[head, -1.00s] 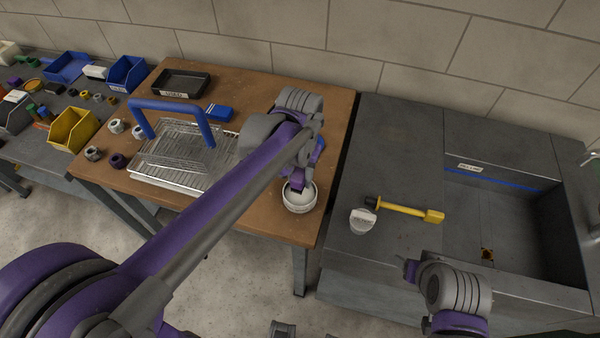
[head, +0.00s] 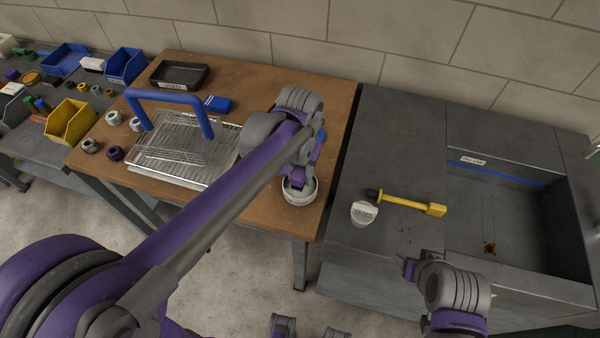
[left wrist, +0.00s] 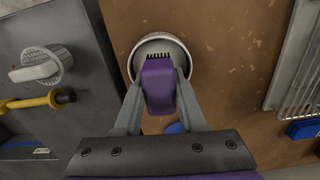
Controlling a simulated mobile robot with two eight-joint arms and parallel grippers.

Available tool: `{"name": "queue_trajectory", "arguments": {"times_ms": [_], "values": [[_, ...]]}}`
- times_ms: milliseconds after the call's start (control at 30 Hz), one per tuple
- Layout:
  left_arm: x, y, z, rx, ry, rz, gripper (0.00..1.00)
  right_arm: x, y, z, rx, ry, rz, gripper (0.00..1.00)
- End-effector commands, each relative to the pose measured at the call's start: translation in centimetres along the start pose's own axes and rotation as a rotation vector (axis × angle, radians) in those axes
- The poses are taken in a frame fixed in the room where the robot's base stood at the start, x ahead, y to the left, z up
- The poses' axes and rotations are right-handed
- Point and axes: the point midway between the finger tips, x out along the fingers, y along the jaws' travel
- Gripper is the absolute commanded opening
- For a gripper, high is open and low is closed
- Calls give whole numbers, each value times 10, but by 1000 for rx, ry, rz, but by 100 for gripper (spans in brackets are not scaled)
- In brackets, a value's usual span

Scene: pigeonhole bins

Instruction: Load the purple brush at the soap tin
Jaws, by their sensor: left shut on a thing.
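The purple brush (left wrist: 159,88) with short black bristles is in my left gripper (left wrist: 159,84), whose grey fingers are shut on its body. Its bristle end lies over the mouth of the round white soap tin (left wrist: 136,57) in the left wrist view. In the head view the soap tin (head: 300,197) stands near the right front of the brown table, with my left gripper (head: 298,180) right above it. I cannot tell whether the bristles touch the soap. My right gripper (head: 409,268) is small at the lower right, above the grey counter; its jaws are unclear.
A wire rack (head: 185,150) with a blue handle (head: 165,98) stands left of my left arm. A black tray (head: 180,75) is behind it. A yellow-handled tool (head: 408,204) and a white round piece (head: 363,213) lie on the grey counter beside a sink (head: 510,215).

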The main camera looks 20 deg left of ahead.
Motion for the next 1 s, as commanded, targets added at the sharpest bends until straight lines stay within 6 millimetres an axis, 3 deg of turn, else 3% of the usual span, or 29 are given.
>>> {"name": "queue_trajectory", "arguments": {"times_ms": [1000], "values": [[16, 0, 0, 0, 0, 0, 0, 10, 0, 9, 0, -7, 0, 64]]}}
